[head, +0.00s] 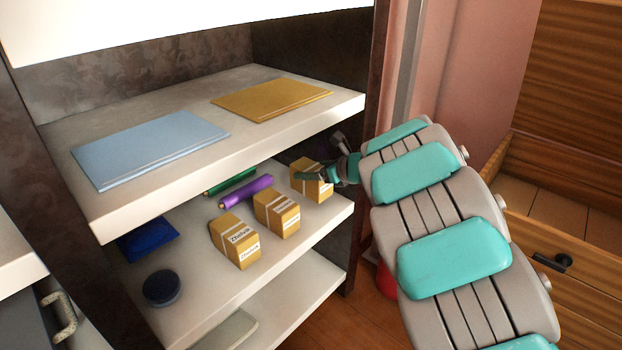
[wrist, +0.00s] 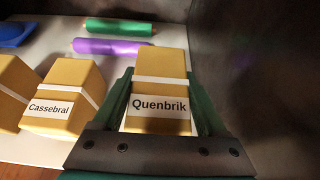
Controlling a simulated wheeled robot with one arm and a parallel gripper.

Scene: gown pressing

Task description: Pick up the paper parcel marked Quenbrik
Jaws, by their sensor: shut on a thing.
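The Quenbrik parcel (wrist: 160,88) is a tan paper box with a pale band and a white label reading "Quenbrik" in the wrist view. In the head view the parcel (head: 304,172) is at the right end of the middle shelf, partly hidden by my gripper. My gripper (wrist: 160,98) has one green finger on each side of the parcel and is shut on it. In the head view my gripper (head: 314,176) reaches in from the right. I cannot tell whether the parcel touches the shelf.
A parcel labelled "Cassebral" (wrist: 62,100) stands left of the held one. A parcel labelled "Zhelvik" (head: 236,240) is further left. Purple (head: 246,190) and green (head: 230,182) rolls lie behind. The upper shelf (head: 170,165) is close above; a dark side wall (wrist: 255,70) is at right.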

